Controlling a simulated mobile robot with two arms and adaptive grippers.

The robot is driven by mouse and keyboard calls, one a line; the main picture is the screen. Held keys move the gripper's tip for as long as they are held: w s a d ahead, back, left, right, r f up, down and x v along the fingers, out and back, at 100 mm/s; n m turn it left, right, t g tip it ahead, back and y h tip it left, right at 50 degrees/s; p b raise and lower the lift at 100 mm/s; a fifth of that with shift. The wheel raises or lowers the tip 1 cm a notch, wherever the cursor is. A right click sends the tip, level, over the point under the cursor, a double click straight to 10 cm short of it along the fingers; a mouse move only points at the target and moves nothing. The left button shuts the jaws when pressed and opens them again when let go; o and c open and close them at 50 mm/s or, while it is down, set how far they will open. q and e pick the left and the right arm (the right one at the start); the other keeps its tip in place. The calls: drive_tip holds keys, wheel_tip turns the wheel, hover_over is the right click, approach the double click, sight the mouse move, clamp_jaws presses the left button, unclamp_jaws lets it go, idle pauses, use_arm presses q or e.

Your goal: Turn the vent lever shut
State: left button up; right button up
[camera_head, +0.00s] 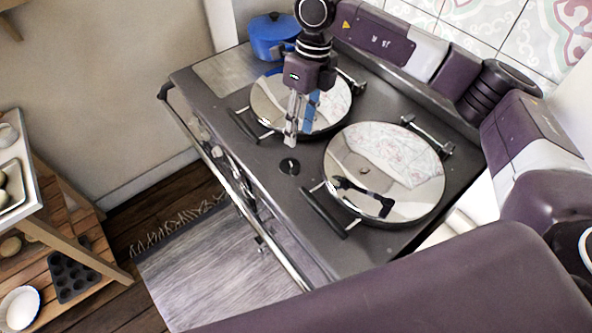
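A small round black fitting (289,166) sits on the dark cooker top between the two hotplate lids, near the front edge. It may be the vent lever; it is too small to tell which way it is turned. My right gripper (291,141) points down just behind this fitting, in front of the far lid. Its fingertips look close to the fitting but apart from it. The fingers look narrow from this side, and I cannot tell whether they are open or shut. My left gripper is not in view.
Two mirror-like round lids, the far one (335,105) and the near one (400,165), lie closed, with handles toward the front. A blue pot (268,35) stands at the back left. A rail (228,187) runs along the cooker (210,75) front. A wooden shelf unit (75,225) stands left.

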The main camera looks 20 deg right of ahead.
drive_tip(key=b, duration=0.5)
approach(295, 167)
drive_tip(key=f, duration=0.1)
drive_tip(key=f+p, duration=0.1)
drive_tip(key=f, duration=0.1)
drive_tip(key=a+f+p, duration=0.1)
drive_tip(key=f, duration=0.2)
drive_tip(key=s+f, duration=0.1)
drive_tip(key=f, duration=0.1)
drive_tip(key=shift+a+f+p, duration=0.2)
drive_tip(key=shift+f+p, duration=0.1)
drive_tip(key=shift+p, duration=0.1)
drive_tip(key=shift+s+f, duration=0.1)
drive_tip(key=shift+f, duration=0.3)
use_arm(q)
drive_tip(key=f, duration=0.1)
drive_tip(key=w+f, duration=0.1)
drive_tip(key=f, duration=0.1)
use_arm(e)
drive_tip(key=shift+c, duration=0.6)
clamp_jaws()
